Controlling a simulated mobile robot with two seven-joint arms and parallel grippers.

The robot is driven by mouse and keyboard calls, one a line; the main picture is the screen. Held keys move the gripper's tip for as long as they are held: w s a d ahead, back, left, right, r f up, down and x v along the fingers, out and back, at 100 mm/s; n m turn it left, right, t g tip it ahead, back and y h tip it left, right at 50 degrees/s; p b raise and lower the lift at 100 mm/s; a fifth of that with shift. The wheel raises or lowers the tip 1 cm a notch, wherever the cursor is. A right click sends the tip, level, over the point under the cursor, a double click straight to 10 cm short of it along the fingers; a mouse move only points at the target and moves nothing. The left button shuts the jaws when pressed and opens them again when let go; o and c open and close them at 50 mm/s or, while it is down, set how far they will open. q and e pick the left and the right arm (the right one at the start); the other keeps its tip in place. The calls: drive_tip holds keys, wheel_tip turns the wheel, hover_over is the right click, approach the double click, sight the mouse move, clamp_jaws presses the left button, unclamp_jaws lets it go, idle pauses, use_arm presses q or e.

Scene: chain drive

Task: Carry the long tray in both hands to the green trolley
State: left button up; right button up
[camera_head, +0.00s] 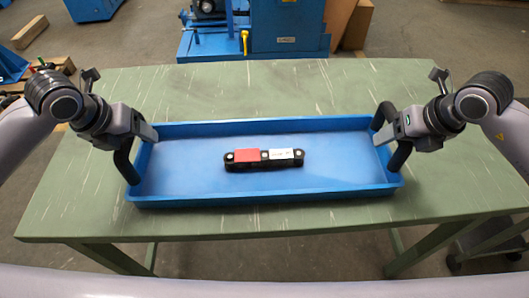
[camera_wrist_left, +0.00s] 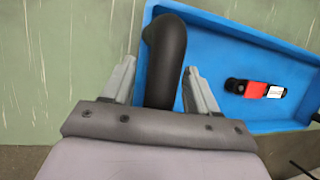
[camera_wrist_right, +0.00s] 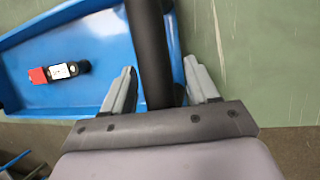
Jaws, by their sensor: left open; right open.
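The long blue tray (camera_head: 200,187) lies on the green table, with a black handle at each end. A dark chain piece (camera_head: 264,160) with a red and a white patch lies in it. My left gripper (camera_head: 148,138) is open around the left handle (camera_head: 124,160); in the left wrist view the handle (camera_wrist_left: 163,60) runs between the apart fingers (camera_wrist_left: 160,85). My right gripper (camera_head: 385,137) is open around the right handle (camera_head: 400,156); in the right wrist view the handle (camera_wrist_right: 152,50) lies between its fingers (camera_wrist_right: 160,88). The green trolley cannot be made out for certain.
The green table top (camera_head: 270,90) is otherwise clear around the tray. A blue machine (camera_head: 275,25) stands behind the table. A dark wheeled cart (camera_head: 490,240) is partly visible at the lower right. Wooden blocks (camera_head: 30,32) lie on the floor at the back left.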

use_arm(q)
clamp_jaws()
use_arm(e)
clamp_jaws()
idle(0.9)
use_arm(q)
drive_tip(key=shift+w+r, duration=0.2)
drive_tip(key=shift+r, duration=0.05)
use_arm(e)
drive_tip(key=shift+w+r, duration=0.15)
drive_tip(key=shift+r, duration=0.1)
